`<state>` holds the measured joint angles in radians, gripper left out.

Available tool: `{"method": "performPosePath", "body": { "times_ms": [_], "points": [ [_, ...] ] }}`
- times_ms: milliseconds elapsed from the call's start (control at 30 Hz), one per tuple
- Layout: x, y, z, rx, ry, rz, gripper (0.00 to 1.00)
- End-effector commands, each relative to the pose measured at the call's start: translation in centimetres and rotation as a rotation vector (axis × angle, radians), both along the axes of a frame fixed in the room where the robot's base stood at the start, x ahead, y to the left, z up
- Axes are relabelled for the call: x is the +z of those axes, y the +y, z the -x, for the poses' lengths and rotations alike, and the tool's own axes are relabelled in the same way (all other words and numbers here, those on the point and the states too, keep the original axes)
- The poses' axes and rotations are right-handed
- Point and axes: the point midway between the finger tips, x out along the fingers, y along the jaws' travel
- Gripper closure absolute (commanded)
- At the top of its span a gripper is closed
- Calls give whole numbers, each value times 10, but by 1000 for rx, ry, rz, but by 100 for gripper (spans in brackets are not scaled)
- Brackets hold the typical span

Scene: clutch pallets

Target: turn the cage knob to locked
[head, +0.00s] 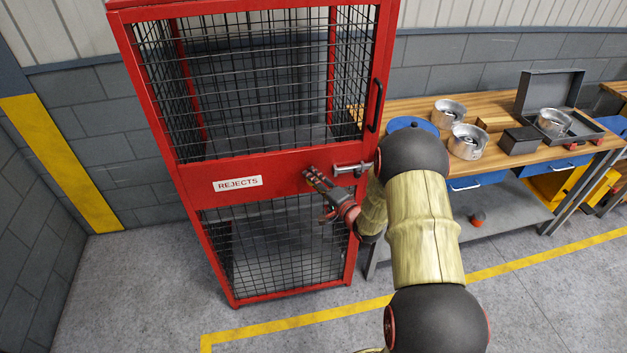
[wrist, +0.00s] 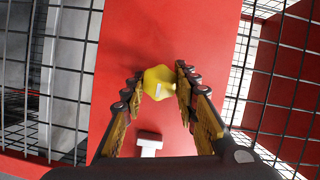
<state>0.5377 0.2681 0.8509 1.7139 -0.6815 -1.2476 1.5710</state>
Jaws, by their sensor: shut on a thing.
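The cage knob (wrist: 159,82) is yellow and faceted, with a short white mark, and sits on the red panel of the cage. In the wrist view it lies between the fingertips of my gripper (wrist: 158,84), which is shut on it. The white mark runs nearly up and down there, leaning slightly. In the head view my gripper (head: 315,179) reaches the red band of the cage (head: 280,181), right of the REJECTS label (head: 238,184); the knob is hidden there by the fingers. A silver latch bar (head: 352,169) sits right of the fingers.
Black wire mesh (head: 265,80) fills the cage above and below the band. A black door handle (head: 376,105) is at its right edge. A wooden workbench (head: 412,107) with metal parts stands close on the right. Open floor lies in front.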

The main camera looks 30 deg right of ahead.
Motion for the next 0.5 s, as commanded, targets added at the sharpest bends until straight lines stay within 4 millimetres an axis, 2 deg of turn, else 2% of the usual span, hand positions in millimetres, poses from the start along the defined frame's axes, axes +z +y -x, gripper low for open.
{"method": "performPosePath", "body": {
  "times_ms": [200,233,500],
  "points": [
    [-1,-1,0,-2,2,-1,96],
    [-1,-1,0,-2,2,-1,69],
    [-1,0,0,-1,1,0,53]
  ]
}}
